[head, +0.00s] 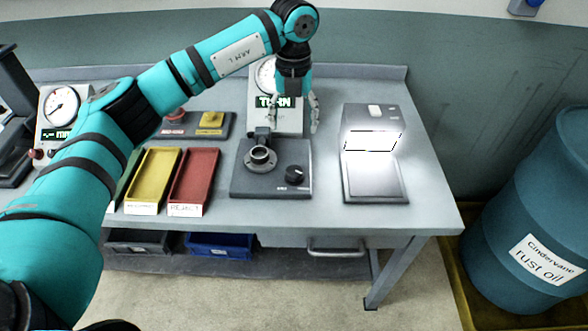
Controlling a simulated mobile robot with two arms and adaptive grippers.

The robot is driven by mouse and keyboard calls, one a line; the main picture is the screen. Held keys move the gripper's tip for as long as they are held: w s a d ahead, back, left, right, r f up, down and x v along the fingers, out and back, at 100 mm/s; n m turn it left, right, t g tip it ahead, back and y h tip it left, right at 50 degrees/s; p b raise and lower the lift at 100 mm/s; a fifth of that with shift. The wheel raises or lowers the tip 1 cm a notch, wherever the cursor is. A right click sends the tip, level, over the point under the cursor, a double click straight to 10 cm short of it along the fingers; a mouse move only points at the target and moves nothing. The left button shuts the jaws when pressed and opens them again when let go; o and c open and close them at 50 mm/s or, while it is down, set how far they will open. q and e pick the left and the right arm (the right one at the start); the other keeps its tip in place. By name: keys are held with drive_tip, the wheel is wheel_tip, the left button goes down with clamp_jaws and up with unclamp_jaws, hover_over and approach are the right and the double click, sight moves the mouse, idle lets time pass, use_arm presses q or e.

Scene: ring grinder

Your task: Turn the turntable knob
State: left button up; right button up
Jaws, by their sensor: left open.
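The black turntable knob (294,174) sits on the right side of a dark base (270,188) on the bench. A metal ring-shaped fixture (260,157) stands on the same base, left of the knob. Behind it is a gauge unit with a green display (267,102) that seems to read "TURN"; my arm partly covers it. My left gripper (294,118) points down with fingers apart, in front of the gauge unit in the picture. It appears above and behind the knob, apart from it and empty. My right gripper is not in view.
Yellow (153,178) and red (194,178) trays lie left of the base. A lit device (375,180) stands to its right. A panel with red and yellow controls (195,126) is behind the trays. A blue drum (545,215) stands beyond the bench's right end.

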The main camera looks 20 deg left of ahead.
sight(294, 170)
use_arm(q)
wheel_tip(294, 170, down, 17)
drive_tip(key=p, duration=0.4)
drive_tip(key=shift+d+r, duration=0.1)
drive_tip(key=c, duration=1.2)
